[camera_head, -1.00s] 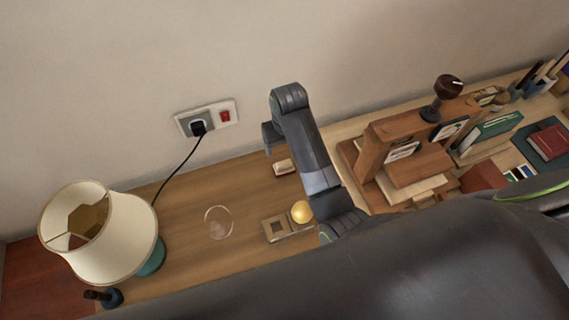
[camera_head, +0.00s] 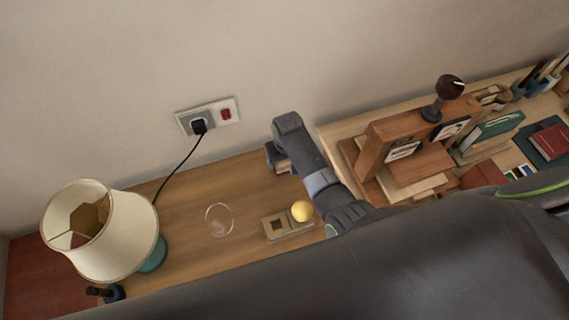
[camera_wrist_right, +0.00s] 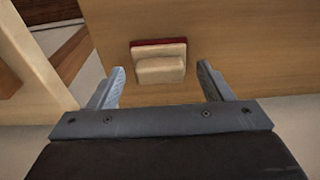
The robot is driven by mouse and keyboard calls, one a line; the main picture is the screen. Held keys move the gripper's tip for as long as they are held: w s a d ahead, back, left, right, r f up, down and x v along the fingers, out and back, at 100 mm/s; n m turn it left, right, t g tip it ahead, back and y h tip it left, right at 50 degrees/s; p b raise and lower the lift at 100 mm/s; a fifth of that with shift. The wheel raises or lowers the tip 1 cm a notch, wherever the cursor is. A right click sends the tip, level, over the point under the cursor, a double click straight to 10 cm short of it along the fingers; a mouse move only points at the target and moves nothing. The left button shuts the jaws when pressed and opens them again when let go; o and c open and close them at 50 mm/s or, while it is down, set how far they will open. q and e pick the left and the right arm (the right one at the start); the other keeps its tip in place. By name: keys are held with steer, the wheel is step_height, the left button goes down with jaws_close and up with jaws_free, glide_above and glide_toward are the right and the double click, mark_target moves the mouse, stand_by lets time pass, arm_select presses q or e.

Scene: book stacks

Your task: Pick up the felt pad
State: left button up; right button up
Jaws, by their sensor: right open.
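The felt pad (camera_wrist_right: 158,62) appears to be the small cream block with a dark red layer along its far edge, lying on the wooden tabletop. In the head view the pad (camera_head: 284,167) is partly hidden by my right gripper (camera_head: 274,158). In the right wrist view my right gripper (camera_wrist_right: 161,70) is open and empty, its two fingers on either side of the pad's width. The pad lies just ahead of the fingertips, with gaps on both sides.
A yellow ball (camera_head: 301,211) sits by a small tan block (camera_head: 275,227) nearer me. A clear glass disc (camera_head: 219,219) and a lamp (camera_head: 100,232) stand left. A wooden stand (camera_head: 375,148) rises to the right. The wall with a socket (camera_head: 208,116) is behind.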

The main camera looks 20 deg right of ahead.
mark_target(285, 161)
steer(key=shift+w+f, duration=0.1)
steer(key=shift+f, duration=0.35)
steer(key=shift+c, duration=0.4)
steer(key=c, duration=0.8)
step_height(285, 161, up, 10)
